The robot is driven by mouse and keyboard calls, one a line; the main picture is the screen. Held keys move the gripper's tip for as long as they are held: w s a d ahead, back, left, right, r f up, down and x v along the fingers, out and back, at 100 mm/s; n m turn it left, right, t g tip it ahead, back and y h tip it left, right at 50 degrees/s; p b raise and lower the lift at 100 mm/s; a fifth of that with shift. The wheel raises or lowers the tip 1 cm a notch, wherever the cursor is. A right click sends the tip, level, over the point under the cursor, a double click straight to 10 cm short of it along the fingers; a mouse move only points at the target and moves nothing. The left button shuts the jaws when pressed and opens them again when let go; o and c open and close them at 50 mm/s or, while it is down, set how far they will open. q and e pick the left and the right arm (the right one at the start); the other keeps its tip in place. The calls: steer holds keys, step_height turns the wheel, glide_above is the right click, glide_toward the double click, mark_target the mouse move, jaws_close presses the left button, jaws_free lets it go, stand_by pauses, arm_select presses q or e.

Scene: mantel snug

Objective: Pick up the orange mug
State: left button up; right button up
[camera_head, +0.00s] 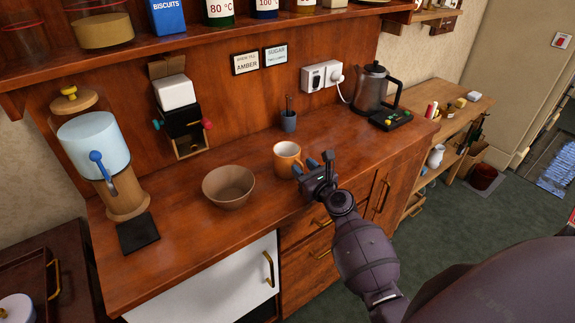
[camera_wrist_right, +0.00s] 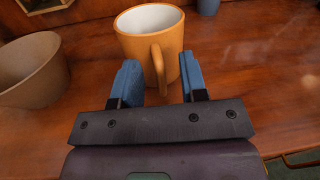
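The orange mug (camera_head: 286,158) stands upright on the wooden counter, its handle turned toward my right gripper. In the right wrist view the mug (camera_wrist_right: 150,40) shows its white inside, and it looks empty. My right gripper (camera_head: 320,162) is just right of the mug in the head view. Its two blue fingers are apart, one on each side of the handle (camera_wrist_right: 159,72) in the right wrist view (camera_wrist_right: 160,78). I see no clear contact between fingers and handle. My left gripper is not in view.
A brown bowl (camera_head: 229,186) stands left of the mug, close by. A small dark cup (camera_head: 289,121) is behind it. A kettle (camera_head: 371,88) stands at the back right, and a dispenser (camera_head: 95,150) at the left. The counter's front edge lies below my gripper.

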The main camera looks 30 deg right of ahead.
steer(key=shift+w, duration=0.25)
steer(key=shift+c, duration=0.3)
jaws_close()
steer(key=shift+r, duration=0.1)
